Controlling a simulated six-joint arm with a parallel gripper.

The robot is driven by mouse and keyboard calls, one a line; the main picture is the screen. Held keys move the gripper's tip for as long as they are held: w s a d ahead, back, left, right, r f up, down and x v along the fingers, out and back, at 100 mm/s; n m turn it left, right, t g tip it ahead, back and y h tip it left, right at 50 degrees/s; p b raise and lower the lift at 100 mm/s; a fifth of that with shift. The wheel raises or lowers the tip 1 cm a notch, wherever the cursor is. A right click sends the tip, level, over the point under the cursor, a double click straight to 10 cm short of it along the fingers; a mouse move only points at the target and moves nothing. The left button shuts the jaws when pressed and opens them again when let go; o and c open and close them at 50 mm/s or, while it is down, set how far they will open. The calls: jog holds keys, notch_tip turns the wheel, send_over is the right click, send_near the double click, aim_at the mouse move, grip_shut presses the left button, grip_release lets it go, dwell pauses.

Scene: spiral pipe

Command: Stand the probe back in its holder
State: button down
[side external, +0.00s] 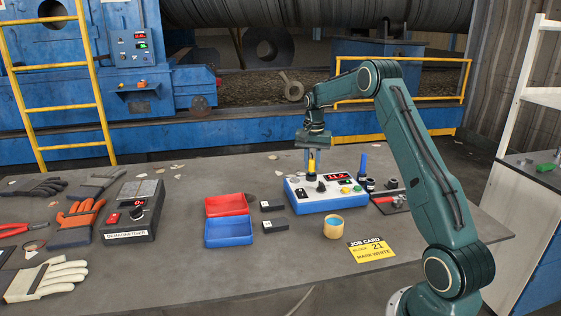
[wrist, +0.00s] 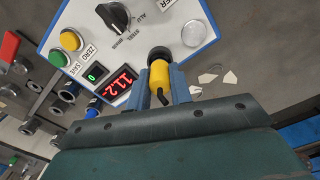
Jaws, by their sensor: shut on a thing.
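My gripper (side external: 312,158) is shut on a yellow probe (side external: 311,168) above the left end of the white-and-blue gauge box (side external: 323,201). In the wrist view, the yellow probe (wrist: 158,76) lies between my two fingers (wrist: 160,80), with a black part at its far end by the box's edge (wrist: 205,22). I cannot tell whether that black part is the probe's tip or a holder, or whether it touches the box. A blue upright piece (side external: 362,160) stands at the box's right back; whether it is a holder is unclear.
Red (side external: 227,204) and blue (side external: 228,232) trays and two small black blocks are left. The table's front middle is clear.

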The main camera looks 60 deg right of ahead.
aim_at(312, 159)
jog(key=shift+f, duration=0.75)
jog(key=shift+f, duration=0.15)
jog(key=c, duration=1.3)
grip_release()
jog(key=shift+o, duration=0.2)
notch_tip(312, 159, up, 12)
jog(key=shift+r, duration=0.2)
